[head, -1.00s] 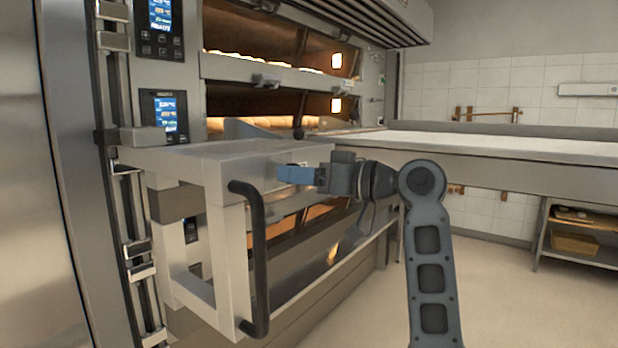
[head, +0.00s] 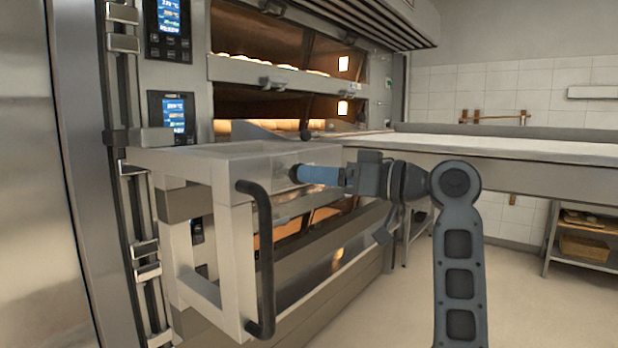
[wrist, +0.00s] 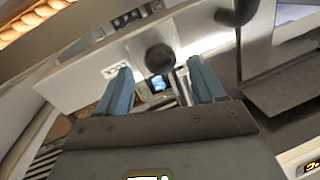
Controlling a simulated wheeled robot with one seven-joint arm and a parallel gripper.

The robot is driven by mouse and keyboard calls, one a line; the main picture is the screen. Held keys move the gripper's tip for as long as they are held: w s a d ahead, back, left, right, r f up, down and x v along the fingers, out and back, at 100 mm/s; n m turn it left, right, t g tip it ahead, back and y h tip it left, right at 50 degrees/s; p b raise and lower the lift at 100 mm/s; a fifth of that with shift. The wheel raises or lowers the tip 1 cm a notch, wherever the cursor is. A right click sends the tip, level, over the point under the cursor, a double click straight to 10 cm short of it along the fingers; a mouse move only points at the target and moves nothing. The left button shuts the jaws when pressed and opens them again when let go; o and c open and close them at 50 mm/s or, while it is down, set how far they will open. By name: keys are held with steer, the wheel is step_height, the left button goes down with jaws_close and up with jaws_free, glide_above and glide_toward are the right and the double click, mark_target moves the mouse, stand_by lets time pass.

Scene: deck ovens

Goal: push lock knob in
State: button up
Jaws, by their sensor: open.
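The lock knob (head: 295,173) is a small dark round knob on the side face of the grey metal loader frame (head: 190,155). In the wrist view the knob (wrist: 160,58) appears as a dark ball, centred between the two blue fingers and just beyond their tips. My gripper (head: 301,174) points left at the knob in the head view, with its tips at or very near it. It also shows in the wrist view (wrist: 160,72), with its fingers apart and nothing held. Whether the tips touch the knob, and how far it sticks out, I cannot tell.
A black curved handle (head: 262,260) hangs on the near side of the frame. The deck oven (head: 270,75) with lit decks stands behind. A long pale table (head: 490,148) runs to the right, and the floor at right is open.

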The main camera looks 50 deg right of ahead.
steer(key=shift+b+v, duration=0.35)
steer(key=shift+v, duration=1.85)
steer(key=shift+f, duration=0.1)
steer(key=a+f+m+g+h, duration=0.1)
steer(key=a+f+m+h, duration=0.2)
steer(key=f, duration=0.8)
steer(key=a+f+m+h, duration=0.1)
steer(key=a+f+m, duration=0.3)
steer(key=f, duration=0.6)
steer(key=s+a+f+n+g+h, duration=0.1)
steer(key=s+a+f+g+h, duration=0.1)
steer(key=s+a+f, duration=0.8)
steer(key=s+a+n+y, duration=0.1)
steer(key=s+a, duration=0.3)
steer(key=s, duration=0.6)
steer(key=s+a+n+y, duration=0.1)
steer(key=s+a+n, duration=0.3)
steer(key=s, duration=0.6)
steer(key=shift+s+n, duration=0.3)
steer(key=shift+s, duration=0.05)
steer(key=shift+f, duration=0.1)
